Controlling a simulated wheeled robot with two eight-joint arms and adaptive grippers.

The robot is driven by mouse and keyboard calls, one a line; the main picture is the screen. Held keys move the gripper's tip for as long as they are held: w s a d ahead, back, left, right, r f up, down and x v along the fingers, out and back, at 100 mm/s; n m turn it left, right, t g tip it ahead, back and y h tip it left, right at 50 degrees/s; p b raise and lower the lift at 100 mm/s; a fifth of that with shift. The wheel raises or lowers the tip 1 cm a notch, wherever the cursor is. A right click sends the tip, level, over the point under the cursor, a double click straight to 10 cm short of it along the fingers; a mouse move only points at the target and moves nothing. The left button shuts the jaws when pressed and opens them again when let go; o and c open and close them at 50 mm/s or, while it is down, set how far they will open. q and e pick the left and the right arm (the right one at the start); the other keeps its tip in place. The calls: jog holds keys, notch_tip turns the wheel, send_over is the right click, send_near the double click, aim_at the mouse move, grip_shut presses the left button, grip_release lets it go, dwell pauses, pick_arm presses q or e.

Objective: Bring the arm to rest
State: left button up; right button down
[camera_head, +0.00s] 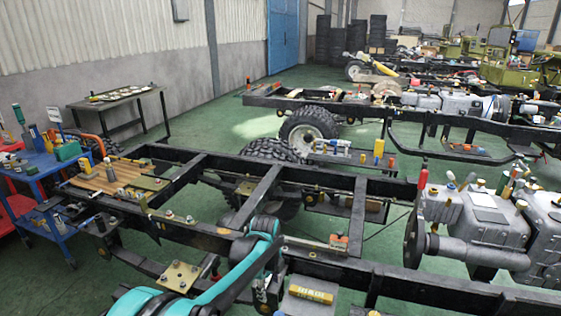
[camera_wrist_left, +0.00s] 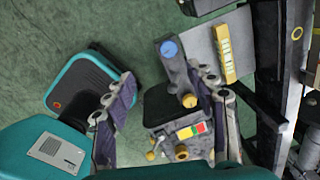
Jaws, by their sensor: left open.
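My left arm (camera_head: 215,287), teal and black, reaches in from the bottom of the head view and bends down beside the near rail of a black chassis frame (camera_head: 205,237). My left gripper (camera_head: 263,293) hangs low there, partly hidden at the picture's lower edge. In the left wrist view its two fingers (camera_wrist_left: 162,88) are spread apart with nothing held between them. A dark box with a coloured label (camera_wrist_left: 180,133) shows between and beyond the fingers. I cannot tell how far it is from them. My right gripper is not in view.
A grey box with a yellow label (camera_head: 310,292) lies close right of the gripper. A grey engine (camera_head: 485,225) sits on the frame at right. A blue cart (camera_head: 45,165) with tools stands at left. Green floor (camera_head: 215,125) is clear behind the frame.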

pick_arm(q)
jog(key=s+a+r+n+t, duration=0.3)
jog(key=s+a+r+n, duration=0.65)
jog(key=s+n, duration=0.25)
jog(key=s+a+f+n+t, duration=0.1)
jog(key=s+a+n+t, duration=0.2)
jog(key=s+n, duration=0.8)
jog(key=shift+s+a+n, duration=0.4)
jog(key=shift+s+a, duration=0.5)
jog(key=shift+s, duration=0.3)
dwell(0.3)
